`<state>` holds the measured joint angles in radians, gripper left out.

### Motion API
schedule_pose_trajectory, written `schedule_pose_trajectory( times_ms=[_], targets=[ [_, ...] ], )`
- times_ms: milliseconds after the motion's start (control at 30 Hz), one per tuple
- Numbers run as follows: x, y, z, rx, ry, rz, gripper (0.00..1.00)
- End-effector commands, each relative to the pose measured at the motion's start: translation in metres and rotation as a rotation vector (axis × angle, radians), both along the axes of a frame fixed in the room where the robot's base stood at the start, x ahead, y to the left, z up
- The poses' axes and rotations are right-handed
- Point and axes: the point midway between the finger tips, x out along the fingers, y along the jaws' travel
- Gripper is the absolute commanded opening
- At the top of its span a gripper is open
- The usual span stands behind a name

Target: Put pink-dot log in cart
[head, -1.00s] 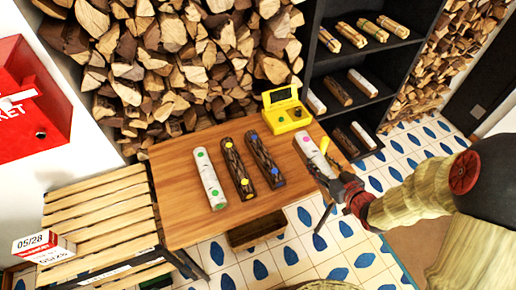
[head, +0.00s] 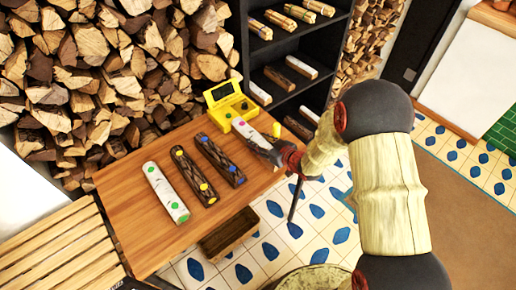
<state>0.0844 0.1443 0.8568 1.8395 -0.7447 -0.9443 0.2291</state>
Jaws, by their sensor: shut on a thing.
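The pink-dot log (head: 248,133) is pale with a pink dot near its far end. It is at the right end of the wooden table (head: 140,222), beside the yellow box. My gripper (head: 268,150) is shut on its near end, and that end is partly hidden by the fingers. I cannot tell whether the log touches the table or is just above it. I cannot make out a cart for certain in the head view.
A white log with green dots (head: 166,192), a dark log with yellow dots (head: 195,177) and a dark log with blue dots (head: 220,160) lie on the table. The open yellow box (head: 230,104) stands behind. A slatted wooden surface (head: 60,250) is at left, a black shelf (head: 290,50) behind.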

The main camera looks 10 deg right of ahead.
Motion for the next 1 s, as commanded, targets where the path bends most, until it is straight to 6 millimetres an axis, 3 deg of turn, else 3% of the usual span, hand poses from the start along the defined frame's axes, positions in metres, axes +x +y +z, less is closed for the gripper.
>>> schedule_pose_trajectory(
  times_ms=[167, 433, 867, 900, 1000],
  targets=[
    [0.007, 0.001, -0.005, 0.0, -0.005, 0.0, 0.0],
    [0.011, 0.002, -0.04, 0.0, -0.004, 0.0, 0.0],
    [0.011, 0.002, -0.044, 0.0, -0.005, 0.0, 0.0],
    [0.01, 0.002, -0.045, -0.001, -0.001, -0.001, 0.46],
    [0.01, 0.002, -0.044, -0.001, -0.001, -0.001, 0.51]
  ],
)
